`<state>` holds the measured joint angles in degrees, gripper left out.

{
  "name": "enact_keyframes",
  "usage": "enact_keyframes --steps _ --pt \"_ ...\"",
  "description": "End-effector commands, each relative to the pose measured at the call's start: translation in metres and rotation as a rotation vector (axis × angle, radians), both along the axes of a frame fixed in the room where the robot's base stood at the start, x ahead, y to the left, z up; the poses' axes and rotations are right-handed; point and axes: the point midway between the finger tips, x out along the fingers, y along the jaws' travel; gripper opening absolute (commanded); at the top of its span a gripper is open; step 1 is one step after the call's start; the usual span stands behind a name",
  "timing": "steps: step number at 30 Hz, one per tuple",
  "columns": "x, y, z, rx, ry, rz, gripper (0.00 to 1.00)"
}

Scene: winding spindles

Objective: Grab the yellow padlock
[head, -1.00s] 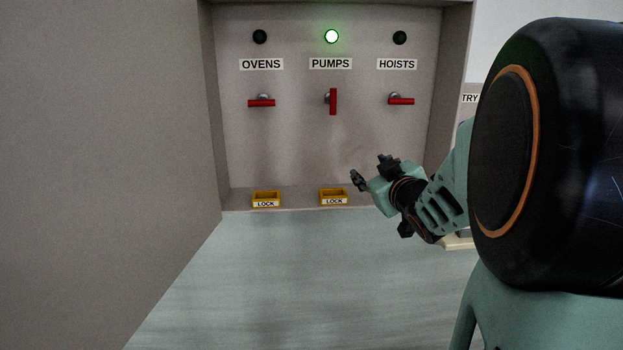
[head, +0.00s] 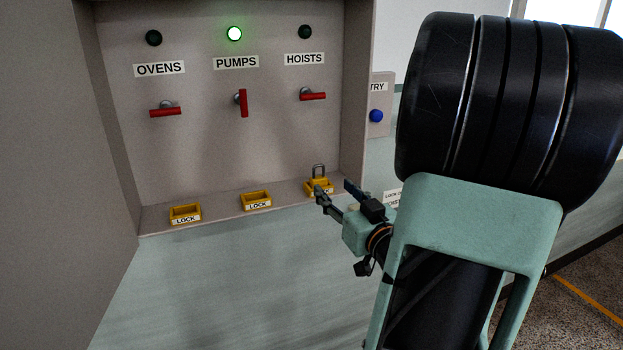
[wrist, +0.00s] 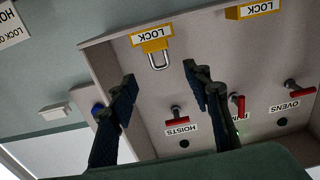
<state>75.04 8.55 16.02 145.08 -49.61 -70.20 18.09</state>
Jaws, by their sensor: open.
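The yellow padlock (head: 319,183) sits in the right-hand yellow LOCK tray below the HOISTS switch, its grey shackle standing up. It also shows in the wrist view (wrist: 155,46), upside down, with its shackle pointing toward the space between my fingers. My gripper (head: 335,189) is open and empty, just in front of the padlock in the head view. In the wrist view my gripper (wrist: 160,74) has its fingers spread either side of the shackle's line, apart from it. One finger partly hides the tray in the head view.
Two LOCK trays (head: 256,201) (head: 185,214) stand further left on the ledge and look empty. Red switch handles (head: 313,96) stick out above. The cabinet's right side wall (head: 356,95) stands close to the padlock. A blue TRY button (head: 376,116) is beyond it.

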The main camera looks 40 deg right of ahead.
Motion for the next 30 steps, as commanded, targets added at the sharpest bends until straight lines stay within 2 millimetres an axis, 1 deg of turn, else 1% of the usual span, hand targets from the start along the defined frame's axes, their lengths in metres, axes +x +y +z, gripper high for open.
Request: enact_keyframes --steps 2,6,9,16,24,27,30 --pt "0.006 -0.002 -0.001 0.007 -0.002 0.000 0.45" --pt "0.028 -0.007 -0.001 0.009 -0.002 0.001 0.45" --pt "0.042 -0.011 -0.001 0.007 -0.002 -0.001 0.45" --pt "0.058 -0.015 0.001 0.006 -0.001 -0.002 0.45" --pt "0.094 -0.024 0.003 0.007 -0.002 -0.001 0.45" --pt "0.100 -0.026 0.002 0.006 0.000 -0.002 0.45" --pt "0.101 -0.027 0.002 0.006 0.000 -0.003 0.45"
